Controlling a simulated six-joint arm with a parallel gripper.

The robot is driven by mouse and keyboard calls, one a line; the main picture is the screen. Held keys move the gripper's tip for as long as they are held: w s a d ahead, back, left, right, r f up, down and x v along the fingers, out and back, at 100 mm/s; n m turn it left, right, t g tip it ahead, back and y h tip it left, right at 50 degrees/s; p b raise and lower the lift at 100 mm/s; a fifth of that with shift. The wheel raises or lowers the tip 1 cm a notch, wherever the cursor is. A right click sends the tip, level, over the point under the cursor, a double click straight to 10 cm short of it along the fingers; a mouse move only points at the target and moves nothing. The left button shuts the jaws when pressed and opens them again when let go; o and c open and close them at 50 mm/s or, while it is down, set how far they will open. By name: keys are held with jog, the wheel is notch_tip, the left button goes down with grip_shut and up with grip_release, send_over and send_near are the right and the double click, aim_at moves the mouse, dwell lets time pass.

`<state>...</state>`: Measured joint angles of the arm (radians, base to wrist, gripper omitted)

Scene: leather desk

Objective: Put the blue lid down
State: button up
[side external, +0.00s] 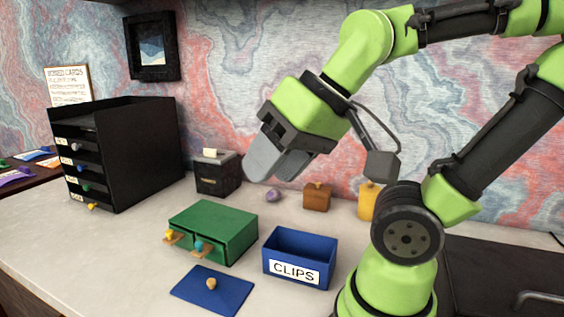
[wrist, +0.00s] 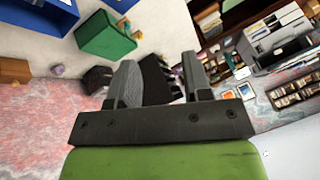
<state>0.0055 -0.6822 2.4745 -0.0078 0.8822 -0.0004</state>
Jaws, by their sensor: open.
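The blue lid (side external: 212,290) is a flat panel with a round tan knob. It lies flat on the desk at the front, left of the blue box labelled CLIPS (side external: 299,257), in the side view. The box stands open at the top. My gripper (side external: 264,166) is open and empty, raised well above the desk and behind the box and lid. In the wrist view my gripper (wrist: 158,70) shows its two fingers apart with nothing held between them. Blue parts show at that view's upper left edge, only partly in frame.
A green drawer box (side external: 213,232) stands behind the lid. A tall black drawer unit (side external: 120,150) is at the left. A small black box (side external: 217,175), a brown block (side external: 317,197), a yellow bottle (side external: 367,202) and a purple item (side external: 273,195) line the back. The desk's left front is clear.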

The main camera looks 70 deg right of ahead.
jog(key=shift+o, duration=0.6)
jog(key=shift+s+a, duration=0.15)
jog(key=shift+s, duration=0.35)
jog(key=n+g+h, duration=0.2)
jog(key=g, duration=0.4)
send_over(211, 281)
jog(key=f, duration=2.5)
jog(key=shift+s+a, duration=0.15)
jog(key=shift+s, duration=0.15)
jog(key=shift+w+f, duration=0.15)
jog(key=shift+f, duration=1.2)
jog(key=shift+w+f, duration=0.1)
jog(key=shift+f, duration=1.25)
